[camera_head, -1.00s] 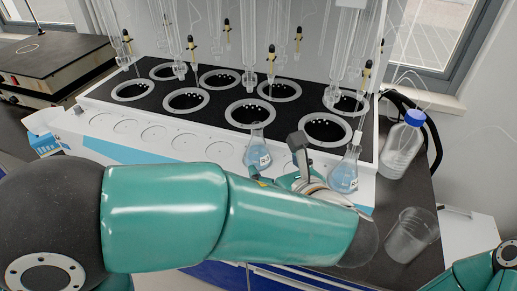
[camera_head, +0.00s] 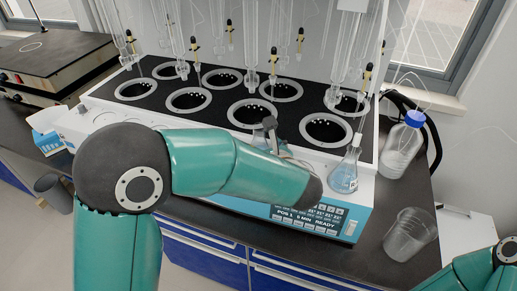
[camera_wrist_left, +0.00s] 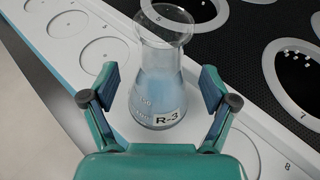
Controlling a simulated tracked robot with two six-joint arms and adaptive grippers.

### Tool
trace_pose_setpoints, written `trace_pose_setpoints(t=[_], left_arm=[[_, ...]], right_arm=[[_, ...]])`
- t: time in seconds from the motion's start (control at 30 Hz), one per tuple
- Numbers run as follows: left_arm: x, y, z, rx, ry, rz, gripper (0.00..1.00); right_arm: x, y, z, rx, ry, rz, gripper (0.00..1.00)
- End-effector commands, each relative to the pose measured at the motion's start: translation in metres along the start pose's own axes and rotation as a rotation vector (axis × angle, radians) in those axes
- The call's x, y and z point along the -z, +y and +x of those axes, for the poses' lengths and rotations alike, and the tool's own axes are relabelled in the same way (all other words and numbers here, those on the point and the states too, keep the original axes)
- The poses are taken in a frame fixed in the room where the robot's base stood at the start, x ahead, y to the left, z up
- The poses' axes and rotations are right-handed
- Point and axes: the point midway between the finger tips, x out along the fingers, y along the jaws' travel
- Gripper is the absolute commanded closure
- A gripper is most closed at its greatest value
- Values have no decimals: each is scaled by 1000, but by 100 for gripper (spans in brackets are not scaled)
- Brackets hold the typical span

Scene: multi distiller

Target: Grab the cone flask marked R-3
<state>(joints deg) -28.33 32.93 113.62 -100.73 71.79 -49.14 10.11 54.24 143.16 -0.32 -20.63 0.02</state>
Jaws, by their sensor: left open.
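The cone flask marked R-3 (camera_wrist_left: 160,85) stands upright on the white front ledge of the distiller in the left wrist view, with pale blue liquid and its label facing me. In the head view my left arm mostly hides this flask and the gripper (camera_head: 270,135). A second cone flask (camera_head: 345,172) with blue liquid stands to the right on the ledge. My right gripper is out of view.
The distiller (camera_head: 352,222) has several round black wells with glass tubes hanging above. A blue-capped bottle (camera_head: 400,145) and a glass beaker (camera_head: 408,235) stand at the right. A hotplate (camera_head: 60,62) is at the back left.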

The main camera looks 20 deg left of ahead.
Motion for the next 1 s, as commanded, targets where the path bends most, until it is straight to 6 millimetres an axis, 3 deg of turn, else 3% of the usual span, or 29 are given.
trace_pose_setpoints(t=[0.27,0.67,1.0], left_arm=[[0,0,2,1,0,-1,17],[0,0,2,0,0,-1,84],[-1,0,2,0,-1,-2,84]], right_arm=[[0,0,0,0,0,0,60],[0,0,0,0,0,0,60],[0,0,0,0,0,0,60]])
